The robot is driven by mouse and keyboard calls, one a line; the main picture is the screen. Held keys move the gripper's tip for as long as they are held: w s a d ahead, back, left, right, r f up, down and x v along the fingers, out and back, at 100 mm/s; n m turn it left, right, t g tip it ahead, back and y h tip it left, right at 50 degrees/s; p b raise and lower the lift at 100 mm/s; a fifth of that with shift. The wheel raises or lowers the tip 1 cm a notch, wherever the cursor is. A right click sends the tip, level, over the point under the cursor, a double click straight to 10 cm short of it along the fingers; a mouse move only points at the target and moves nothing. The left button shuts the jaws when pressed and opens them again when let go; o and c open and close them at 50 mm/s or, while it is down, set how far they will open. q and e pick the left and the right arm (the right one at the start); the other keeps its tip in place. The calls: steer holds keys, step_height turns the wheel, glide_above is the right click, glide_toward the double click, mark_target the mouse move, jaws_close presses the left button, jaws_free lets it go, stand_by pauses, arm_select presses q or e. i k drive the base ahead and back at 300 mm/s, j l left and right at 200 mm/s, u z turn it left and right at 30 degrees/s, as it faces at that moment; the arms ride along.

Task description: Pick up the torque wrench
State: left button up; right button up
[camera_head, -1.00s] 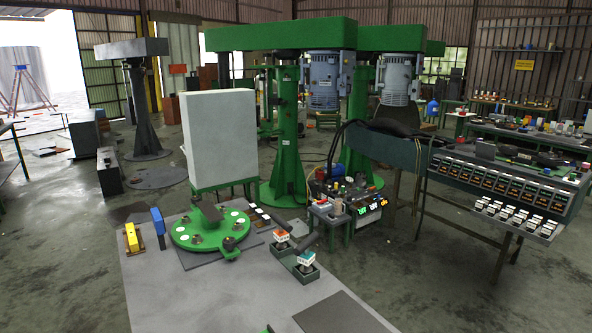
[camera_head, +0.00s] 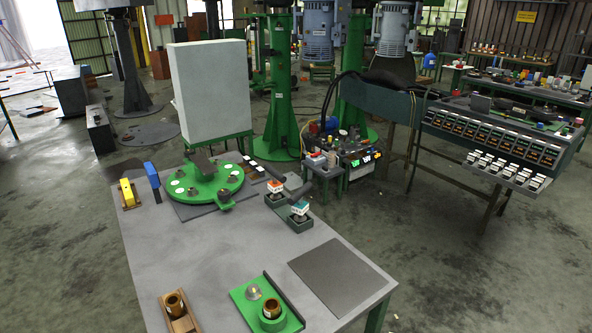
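I cannot tell for certain which thing is the torque wrench. Two tool-like pieces stand in dark green holders on the right side of the grey table (camera_head: 215,262): one with an orange-and-white top (camera_head: 275,187) and one with a teal-and-white top (camera_head: 300,208). Dark grey bar-like shapes lie close behind them. A blue upright piece (camera_head: 152,178) and a yellow piece (camera_head: 127,193) stand at the table's left edge. Neither of my grippers is in view.
A green round plate (camera_head: 206,187) with several fittings sits at the table's back. A brown holder (camera_head: 178,311) and green base (camera_head: 267,310) bear brass parts at the front. A dark mat (camera_head: 342,276) lies right. The table's middle is clear.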

mark_target(298, 206)
steer(key=u, duration=0.45)
steer(key=l+u, duration=1.05)
steer(key=l, duration=0.1)
